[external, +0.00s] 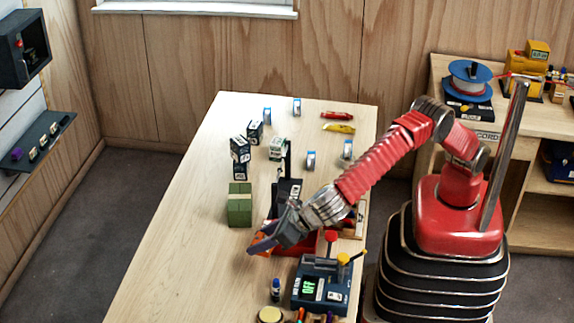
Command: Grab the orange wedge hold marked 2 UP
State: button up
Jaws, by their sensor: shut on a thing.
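My gripper (258,246) reaches down and left over the table, with its dark fingers shut on a small orange piece (262,239). The orange piece looks like the wedge hold, but the fingers cover most of it. Its marking cannot be read at this size. I cannot tell whether it touches the table or is just above it.
The pale wooden table (160,258) is clear on its left. A green block (240,204) stands close behind my gripper. A blue box reading OFF (318,284) and a small bottle (276,290) stand in front. Dark printed cubes (239,158) stand farther back.

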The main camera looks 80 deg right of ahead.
jog(key=shift+r, duration=0.35)
dwell(0.5)
